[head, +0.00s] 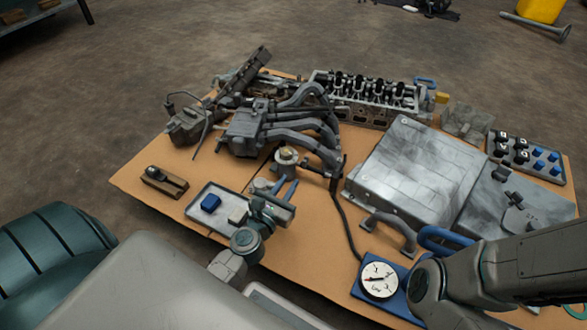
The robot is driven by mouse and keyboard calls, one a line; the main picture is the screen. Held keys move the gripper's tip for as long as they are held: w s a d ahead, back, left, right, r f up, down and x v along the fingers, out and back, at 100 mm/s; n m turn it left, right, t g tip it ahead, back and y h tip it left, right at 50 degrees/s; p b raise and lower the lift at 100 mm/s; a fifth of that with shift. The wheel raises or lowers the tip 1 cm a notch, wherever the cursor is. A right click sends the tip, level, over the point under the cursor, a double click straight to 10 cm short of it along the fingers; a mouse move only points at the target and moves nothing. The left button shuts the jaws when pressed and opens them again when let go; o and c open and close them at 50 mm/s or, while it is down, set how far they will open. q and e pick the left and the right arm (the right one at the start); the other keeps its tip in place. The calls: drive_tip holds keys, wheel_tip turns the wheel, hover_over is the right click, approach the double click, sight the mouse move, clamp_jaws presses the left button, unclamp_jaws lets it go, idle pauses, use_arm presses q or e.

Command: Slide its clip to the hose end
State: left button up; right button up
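A thin black hose (347,222) runs from beside the curved manifold pipes down toward the blue-based dial. Its upper end lies among dark parts near the manifold, and I cannot pick out a clip on it at this size. My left gripper (285,188) is left of the hose, apart from it. Its two bluish fingers point away from me with a small gap and nothing visible between them. They are just in front of a round brass-and-grey fitting (287,157); I cannot tell whether they touch it. My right arm crosses the lower right, but its fingers do not show.
The manifold (262,130) and cylinder head (368,100) stand behind. A grey tray (219,221) holds a blue block (210,203). A white dial (379,280), curved grey pipe (391,228) and large grey panel (412,168) are at right. Bare cardboard (140,180) shows at left.

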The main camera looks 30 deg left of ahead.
sight(303, 163)
use_arm(q)
drive_tip(key=shift+f+n, duration=0.3)
drive_tip(key=shift+f, duration=0.25)
drive_tip(key=shift+w, duration=0.15)
drive_tip(key=w, duration=0.3)
drive_tip(key=w+p, duration=0.1)
drive_tip(key=w, duration=0.6)
drive_tip(key=shift+w+a, duration=0.15)
drive_tip(key=shift+a, duration=0.25)
clamp_jaws()
